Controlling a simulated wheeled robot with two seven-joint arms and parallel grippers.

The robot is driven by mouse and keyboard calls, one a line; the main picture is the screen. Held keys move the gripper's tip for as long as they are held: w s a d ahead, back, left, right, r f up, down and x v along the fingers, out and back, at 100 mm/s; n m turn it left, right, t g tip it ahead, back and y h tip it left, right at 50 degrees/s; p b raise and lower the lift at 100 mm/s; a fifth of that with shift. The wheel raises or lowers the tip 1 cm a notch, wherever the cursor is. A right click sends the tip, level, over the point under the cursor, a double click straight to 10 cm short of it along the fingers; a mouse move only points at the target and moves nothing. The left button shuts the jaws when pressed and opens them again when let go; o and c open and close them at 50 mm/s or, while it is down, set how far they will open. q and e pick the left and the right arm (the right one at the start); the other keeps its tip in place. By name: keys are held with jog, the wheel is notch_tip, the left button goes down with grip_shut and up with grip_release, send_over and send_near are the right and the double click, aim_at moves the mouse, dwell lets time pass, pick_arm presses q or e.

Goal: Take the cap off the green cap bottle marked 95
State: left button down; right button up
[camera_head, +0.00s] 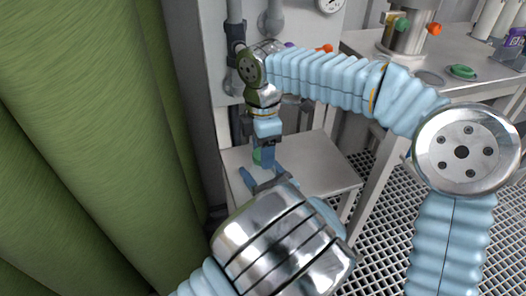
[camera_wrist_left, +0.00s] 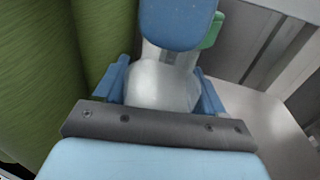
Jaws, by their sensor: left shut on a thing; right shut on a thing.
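The bottle (camera_wrist_left: 165,85) shows in the left wrist view as a pale, whitish body between the two blue fingers of my left gripper (camera_wrist_left: 161,88), which is shut on it. Its green cap (camera_wrist_left: 213,31) shows partly behind a blue finger of my right gripper; a bit of the green cap also shows in the head view (camera_head: 257,156). My right gripper (camera_head: 265,158) points down from above and is shut on the cap. My left gripper (camera_head: 263,180) reaches in from below in the head view. The marking 95 is not visible, and most of the bottle is hidden in the head view.
A small pale table (camera_head: 318,170) lies under and right of the grippers. Large green rounded surfaces (camera_head: 80,150) fill the left side. A bench (camera_head: 385,50) at the back right carries a steel pot (camera_head: 408,36) and a green disc (camera_head: 462,72). Grated floor (camera_head: 375,225) is clear.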

jog(key=shift+r, duration=0.3)
jog(key=shift+r, duration=2)
pick_arm(q)
grip_release()
